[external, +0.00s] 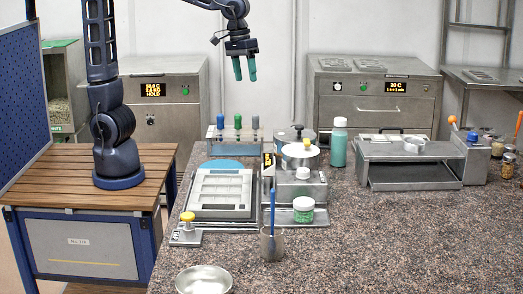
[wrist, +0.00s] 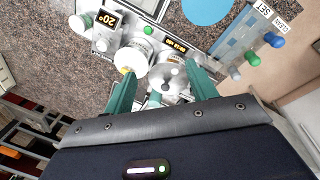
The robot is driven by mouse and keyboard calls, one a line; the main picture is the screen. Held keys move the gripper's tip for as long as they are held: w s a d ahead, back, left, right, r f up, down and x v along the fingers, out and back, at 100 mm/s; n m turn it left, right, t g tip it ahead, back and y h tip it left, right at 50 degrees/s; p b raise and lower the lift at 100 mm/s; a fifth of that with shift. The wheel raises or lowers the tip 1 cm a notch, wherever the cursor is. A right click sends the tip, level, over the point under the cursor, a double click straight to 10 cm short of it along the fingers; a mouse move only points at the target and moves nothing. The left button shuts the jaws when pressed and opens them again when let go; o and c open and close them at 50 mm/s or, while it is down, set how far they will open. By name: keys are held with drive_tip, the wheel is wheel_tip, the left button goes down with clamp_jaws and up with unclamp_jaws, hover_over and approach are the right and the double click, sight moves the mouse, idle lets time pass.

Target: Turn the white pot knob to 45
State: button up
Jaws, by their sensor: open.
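The white pot knob (external: 303,173) is a small white dial on the metal heater unit, in front of the white pot (external: 300,151). In the wrist view the knob (wrist: 103,44) appears at the upper left, beside a display (wrist: 107,18) that reads 20°. Its pointer is too small to read. The white pot (wrist: 130,60) is right of the knob there. My gripper (external: 245,76) hangs high above the bench, behind and left of the unit in the external view. Its green fingers are apart and empty, and the knob is outside them in the wrist view.
A metal pot (external: 292,134) stands behind the white pot. Blue, green and grey-topped tools stand in a rack (external: 230,135). A green jar (external: 303,210) and a cup with a blue brush (external: 272,243) stand in front of the unit. The right front counter is clear.

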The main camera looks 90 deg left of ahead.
drive_tip(key=w+d+f+n+g, duration=0.1)
drive_tip(key=w+d+f+n, duration=0.35)
drive_tip(key=w+d, duration=0.45)
drive_tip(key=n+g+y, duration=0.1)
drive_tip(key=n, duration=0.2)
approach(304, 170)
wheel_tip(304, 170, down, 9)
drive_tip(key=shift+s+r, duration=0.1)
drive_tip(key=shift+s, duration=0.05)
drive_tip(key=c, duration=1)
